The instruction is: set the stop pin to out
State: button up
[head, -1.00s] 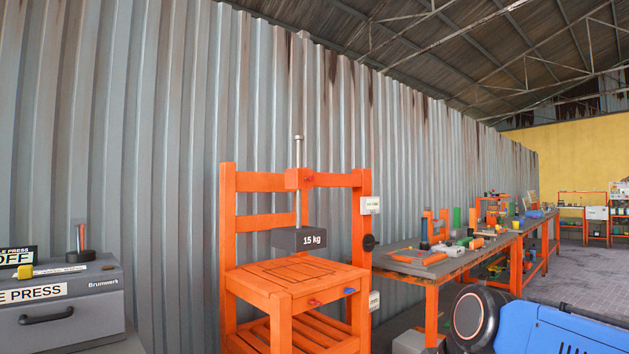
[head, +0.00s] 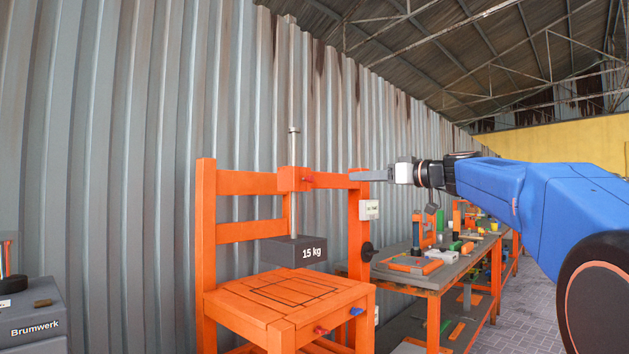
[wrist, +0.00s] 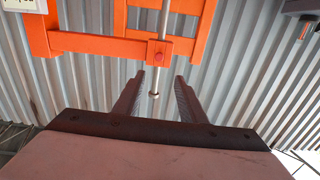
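An orange press frame (head: 206,255) stands against the corrugated wall. A vertical steel rod (head: 293,150) passes through the orange block (head: 291,178) on its crossbar and carries a dark 15 kg weight (head: 292,252) above the seat. A small red pin (head: 307,181) sits on that block; it also shows in the wrist view (wrist: 159,57). No label confirms which part is the stop pin. My gripper (head: 356,175) is right of the block. In the wrist view its fingers (wrist: 156,88) are apart and empty, with the block and rod beyond them.
A white label box (head: 369,210) and black knob (head: 368,251) are on the right post. A cluttered workbench (head: 430,280) stands right; a grey Brumwerk machine (head: 35,320) stands left.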

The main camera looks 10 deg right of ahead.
aim_at(312, 178)
jog(key=x, duration=1.7)
jog(key=shift+w+r, duration=0.1)
jog(key=shift+w, duration=0.15)
grip_shut()
